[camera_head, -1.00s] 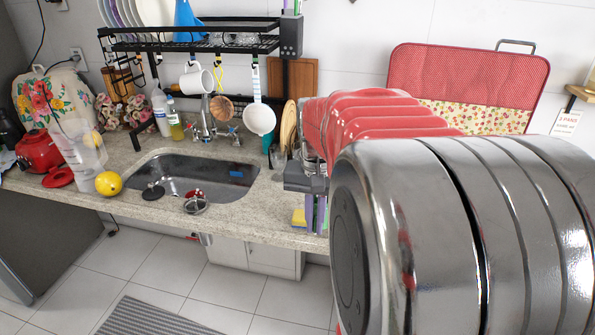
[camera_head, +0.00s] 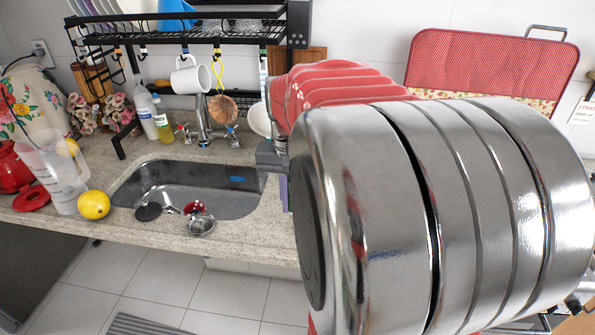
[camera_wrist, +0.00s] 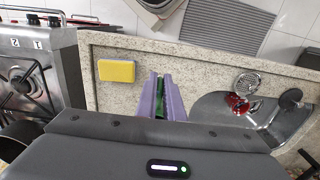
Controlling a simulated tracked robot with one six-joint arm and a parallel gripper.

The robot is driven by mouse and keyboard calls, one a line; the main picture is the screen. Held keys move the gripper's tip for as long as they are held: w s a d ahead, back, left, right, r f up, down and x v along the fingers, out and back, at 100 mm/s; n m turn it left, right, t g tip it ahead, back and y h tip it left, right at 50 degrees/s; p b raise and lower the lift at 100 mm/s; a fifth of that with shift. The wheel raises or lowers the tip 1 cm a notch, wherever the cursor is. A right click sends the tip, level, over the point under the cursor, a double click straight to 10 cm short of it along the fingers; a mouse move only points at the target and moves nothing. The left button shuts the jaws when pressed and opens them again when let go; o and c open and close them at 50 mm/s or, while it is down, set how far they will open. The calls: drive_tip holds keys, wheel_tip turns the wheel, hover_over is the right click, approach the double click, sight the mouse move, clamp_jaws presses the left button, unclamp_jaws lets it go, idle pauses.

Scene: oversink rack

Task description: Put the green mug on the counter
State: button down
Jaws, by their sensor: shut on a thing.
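My gripper (camera_wrist: 160,80) has purple fingers and points down over the counter (camera_wrist: 110,45) between the yellow sponge and the sink. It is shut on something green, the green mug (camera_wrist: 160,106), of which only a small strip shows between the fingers. The rest of the mug is hidden, and I cannot tell whether it touches the counter. In the head view, only part of a purple finger (camera_head: 284,192) shows beside my large arm, right of the sink. The counter (camera_head: 240,228) runs along the wall there; the mug is not visible in that view.
The sink (camera_head: 235,205) lies left of my gripper in the head view. A black rack (camera_head: 180,38) above holds a hanging white mug (camera_head: 190,80). A lemon (camera_head: 94,205) sits left. A yellow sponge (camera_wrist: 117,71) and a stove (camera_wrist: 40,60) show in the wrist view.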

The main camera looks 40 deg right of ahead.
idle(0.3)
drive_tip(key=shift+f, duration=0.35)
drive_tip(key=shift+w+f, duration=0.1)
drive_tip(key=shift+f, duration=2.65)
drive_tip(key=shift+f, duration=1.9)
drive_tip(key=shift+f, duration=0.1)
drive_tip(key=c, duration=1.9)
unclamp_jaws()
